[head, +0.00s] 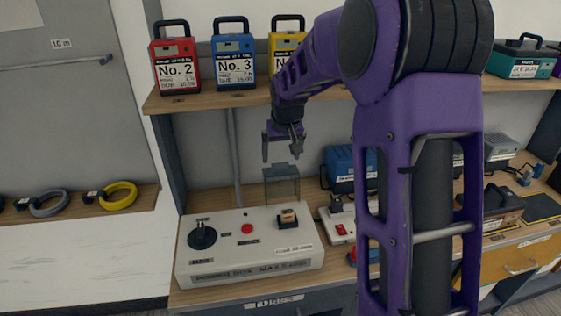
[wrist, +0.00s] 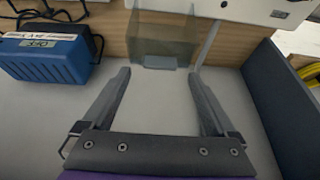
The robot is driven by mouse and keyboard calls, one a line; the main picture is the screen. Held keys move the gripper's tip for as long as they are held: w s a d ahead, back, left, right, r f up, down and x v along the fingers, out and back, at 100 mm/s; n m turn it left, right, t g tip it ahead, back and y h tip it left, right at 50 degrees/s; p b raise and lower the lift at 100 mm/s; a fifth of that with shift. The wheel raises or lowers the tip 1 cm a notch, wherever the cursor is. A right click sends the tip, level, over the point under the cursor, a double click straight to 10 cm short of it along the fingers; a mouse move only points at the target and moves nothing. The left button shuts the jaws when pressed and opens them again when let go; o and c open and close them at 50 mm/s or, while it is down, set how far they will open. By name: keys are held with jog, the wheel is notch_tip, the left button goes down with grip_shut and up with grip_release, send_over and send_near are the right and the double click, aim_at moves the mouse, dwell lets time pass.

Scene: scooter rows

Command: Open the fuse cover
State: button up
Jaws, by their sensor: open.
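The white control box (head: 215,262) stands on the lower bench, with a black rotary knob (head: 202,235), a red button (head: 247,229) and an orange-and-black fuse part (head: 288,218) on top. The fuse cover (head: 282,184) is a see-through smoky panel standing upright at the box's back edge, raised clear of the fuse part. It also shows in the wrist view (wrist: 160,40), at top centre beyond the fingers. My gripper (head: 282,153) hangs fingers-down just above and behind the cover. Its fingers (wrist: 158,78) are spread with nothing between them; I see no clear contact with the cover.
A shelf (head: 220,96) with red (head: 175,60), blue (head: 233,57) and yellow (head: 283,45) cases runs above the bench. A blue unit (head: 342,168) and a red-switch strip (head: 340,230) stand right of the box. Cable coils (head: 118,196) lie on a ledge at left.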

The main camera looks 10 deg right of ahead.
aim_at(280, 163)
jog(key=shift+x, duration=1.8)
grip_shut()
